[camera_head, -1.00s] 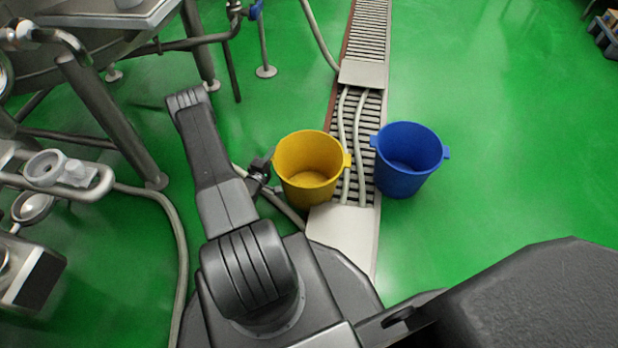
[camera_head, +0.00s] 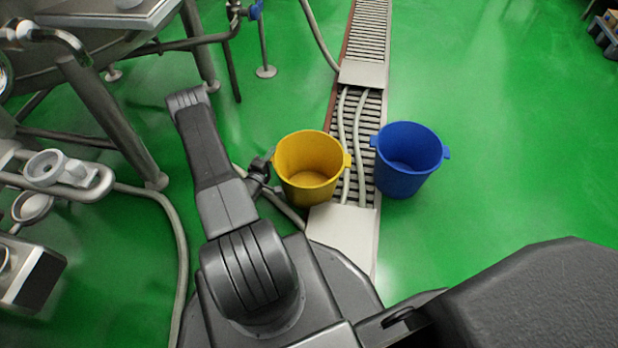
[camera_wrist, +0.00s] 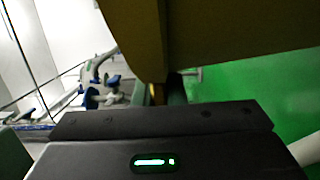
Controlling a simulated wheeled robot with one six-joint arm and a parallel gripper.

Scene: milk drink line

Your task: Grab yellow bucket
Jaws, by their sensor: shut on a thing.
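The yellow bucket (camera_head: 310,167) is upright and looks empty, in the middle of the head view beside the floor drain. It has a small handle tab on its right side. My gripper (camera_head: 260,170) is at the bucket's left side, at the handle there, and is shut on it. In the wrist view the bucket (camera_wrist: 220,30) fills the top as a large dark yellow surface, and my gripper (camera_wrist: 160,92) meets a narrow yellow part below it. The fingertips are mostly hidden there.
A blue bucket (camera_head: 408,162) stands just right of the yellow one. Hoses (camera_head: 345,140) run along the drain grate (camera_head: 372,25). Steel equipment (camera_head: 95,110) with legs stands at left.

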